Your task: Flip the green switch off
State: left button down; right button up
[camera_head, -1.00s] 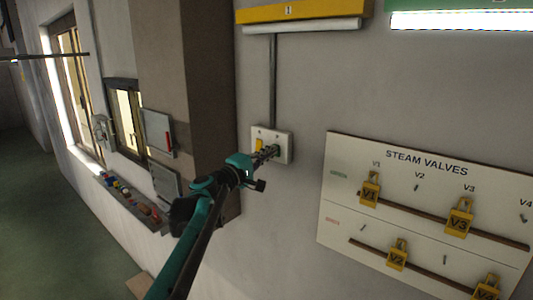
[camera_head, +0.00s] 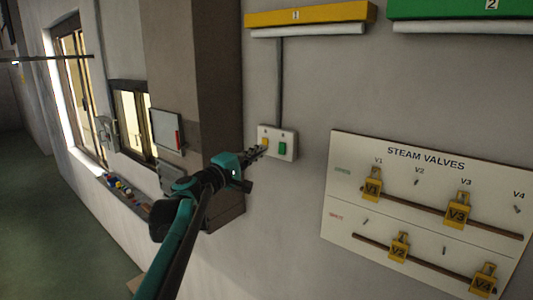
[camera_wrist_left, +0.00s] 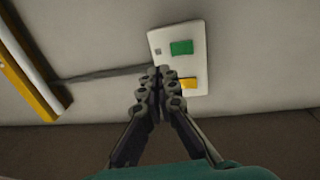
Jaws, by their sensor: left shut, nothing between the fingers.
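A white switch plate (camera_head: 291,141) is on the wall and carries a yellow switch (camera_head: 263,143) and a green switch (camera_head: 282,147). The left wrist view also shows the green switch (camera_wrist_left: 181,47) and the yellow switch (camera_wrist_left: 188,83). My left gripper (camera_head: 259,150) is shut and empty, with its fingertips at the plate's left side, near the yellow switch. In the left wrist view the fingertips (camera_wrist_left: 157,76) overlap the plate's edge, apart from the green switch. I cannot tell whether they touch the plate. My right gripper is not in view.
A yellow lamp marked 1 (camera_head: 310,14) and a green lamp marked 2 (camera_head: 460,8) hang above, tubes unlit. A steam valves board (camera_head: 430,175) with yellow tags is at right. A brown pillar (camera_head: 213,60) and a shelf of small items (camera_head: 125,190) are at left.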

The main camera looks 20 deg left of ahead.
pick_arm(q)
jog(key=r+b+v, duration=0.1)
jog(key=v, duration=0.5)
jog(key=s+d+f+m+g+b, duration=0.25)
jog(key=d+f+b, duration=0.25)
jog(key=f, duration=0.6)
jog(key=s+d+f+m+g+b, duration=0.2)
jog(key=s+d+f+b, duration=0.3)
jog(key=f, duration=0.6)
jog(key=s+d+f+m+g+b, duration=0.25)
jog(key=d+f+b, duration=0.3)
jog(key=f, duration=0.55)
jog(key=s+f+m+g+y+b, duration=0.1)
jog(key=s+f+b, duration=0.4)
jog(key=f, duration=0.8)
jog(key=s+a+f+m+g+y+b, duration=0.1)
jog(key=s+f+m+g+y+b, duration=0.1)
jog(key=f+b, duration=0.6)
jog(key=s+f+m+g+y+b, duration=0.1)
jog(key=s+f+m+y+b, duration=0.2)
jog(key=f, duration=1.6)
jog(key=s+m+b, duration=0.1)
jog(key=s+b, duration=0.2)
jog(key=s, duration=0.3)
jog(key=shift+a+f+b, duration=0.2)
jog(key=shift+f+b, duration=0.1)
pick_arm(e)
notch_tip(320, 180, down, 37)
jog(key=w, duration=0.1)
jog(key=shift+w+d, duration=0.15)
